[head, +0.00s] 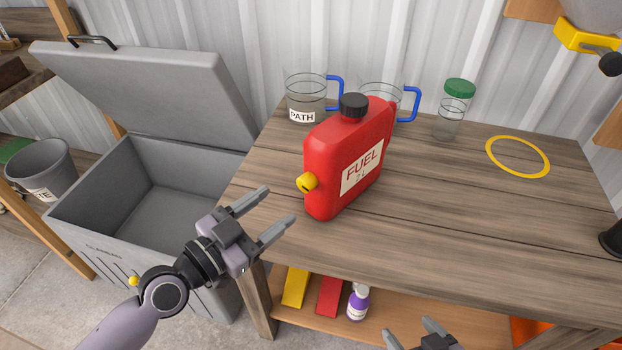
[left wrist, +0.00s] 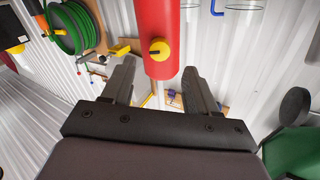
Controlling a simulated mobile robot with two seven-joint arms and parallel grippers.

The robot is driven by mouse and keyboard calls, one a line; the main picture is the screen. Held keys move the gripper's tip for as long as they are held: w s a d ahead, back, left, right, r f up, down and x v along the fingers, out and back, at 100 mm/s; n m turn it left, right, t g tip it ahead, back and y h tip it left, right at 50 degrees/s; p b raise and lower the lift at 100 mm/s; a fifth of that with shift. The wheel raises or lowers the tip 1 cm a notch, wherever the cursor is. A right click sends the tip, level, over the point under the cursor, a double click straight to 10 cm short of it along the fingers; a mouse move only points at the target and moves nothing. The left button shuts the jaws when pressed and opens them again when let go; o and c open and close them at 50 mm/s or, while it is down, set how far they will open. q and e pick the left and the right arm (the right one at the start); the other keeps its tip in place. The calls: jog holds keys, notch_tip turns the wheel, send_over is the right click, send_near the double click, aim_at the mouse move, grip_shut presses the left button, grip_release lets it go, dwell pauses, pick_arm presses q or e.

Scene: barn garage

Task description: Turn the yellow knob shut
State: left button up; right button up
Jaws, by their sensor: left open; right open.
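The red fuel can (head: 330,160) stands upright on the wooden workbench, with a black cap (head: 353,106) on top and a FUEL label. The yellow knob (head: 307,182) sticks out low on the can's left side. My left gripper (head: 279,205) is open and empty, just left of the knob and apart from it, fingers pointing at the can. In the left wrist view the yellow knob (left wrist: 160,48), with a dark mark on its face, shows between and beyond the open fingertips (left wrist: 159,68). My right gripper (head: 408,329) is open at the bottom edge, partly cut off.
Two clear jugs with blue handles (head: 305,92) and a green-lidded jar (head: 452,112) stand behind the can. A yellow ring (head: 517,156) lies at right. A grey open bin (head: 150,180) stands left of the bench.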

aim_at(302, 186)
pick_arm(q)
jog(key=shift+p+x, duration=0.5)
jog(key=shift+x, duration=2.95)
jog(key=c, duration=1.1)
